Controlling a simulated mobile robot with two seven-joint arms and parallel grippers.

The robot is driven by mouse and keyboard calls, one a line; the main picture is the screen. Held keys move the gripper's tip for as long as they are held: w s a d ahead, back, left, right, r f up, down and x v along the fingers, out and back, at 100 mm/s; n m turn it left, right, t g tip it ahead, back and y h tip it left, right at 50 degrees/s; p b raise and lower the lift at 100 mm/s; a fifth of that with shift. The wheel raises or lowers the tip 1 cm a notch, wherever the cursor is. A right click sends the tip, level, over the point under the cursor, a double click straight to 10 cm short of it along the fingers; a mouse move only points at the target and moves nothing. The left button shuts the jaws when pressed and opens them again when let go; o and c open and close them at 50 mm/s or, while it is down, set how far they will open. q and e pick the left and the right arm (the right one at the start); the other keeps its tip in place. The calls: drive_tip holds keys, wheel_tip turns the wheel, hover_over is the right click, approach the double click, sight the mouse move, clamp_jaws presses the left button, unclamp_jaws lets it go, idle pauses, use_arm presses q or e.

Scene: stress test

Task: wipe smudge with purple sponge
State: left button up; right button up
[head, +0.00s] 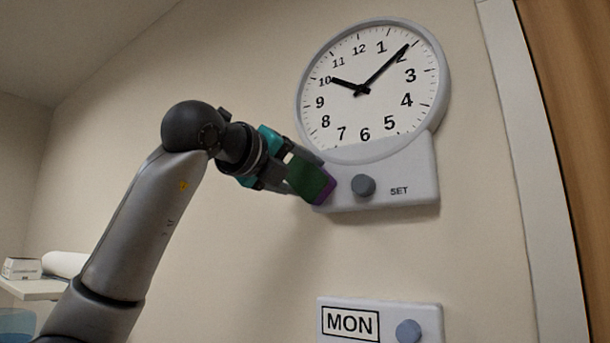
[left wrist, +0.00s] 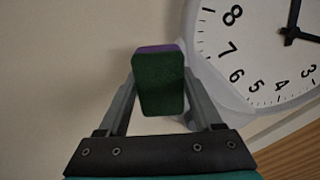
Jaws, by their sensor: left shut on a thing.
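The sponge (head: 313,183) has a dark green side and a purple side. My left gripper (head: 300,172) is shut on it, with the purple side toward the wall clock (head: 342,140). In the head view the sponge overlaps the lower left of the clock's grey panel, beside the knob; I cannot tell whether it touches. In the left wrist view the sponge (left wrist: 160,88) sits between the two fingers, green side toward the camera, a purple strip at its top edge. No smudge is visible; the sponge and gripper hide part of the panel. My right gripper is not in view.
A round grey knob (head: 363,186) sticks out of the panel beside the "SET" label. Below hangs a "MON" plate (head: 384,302) with a blue-grey knob (head: 408,331). A wooden door (head: 570,120) is at the right. A shelf (head: 30,288) with a small box is at lower left.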

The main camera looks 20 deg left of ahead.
use_arm(q)
drive_tip(key=s+b, duration=0.1)
drive_tip(key=s, duration=0.3)
drive_tip(key=shift+a, duration=0.15)
drive_tip(key=shift+s+a+r+b, duration=0.15)
drive_tip(key=shift+s+b, duration=0.2)
drive_tip(key=shift+s, duration=0.35)
drive_tip(key=s, duration=0.3)
drive_tip(key=shift+a+b, duration=0.2)
drive_tip(key=shift+b, duration=0.2)
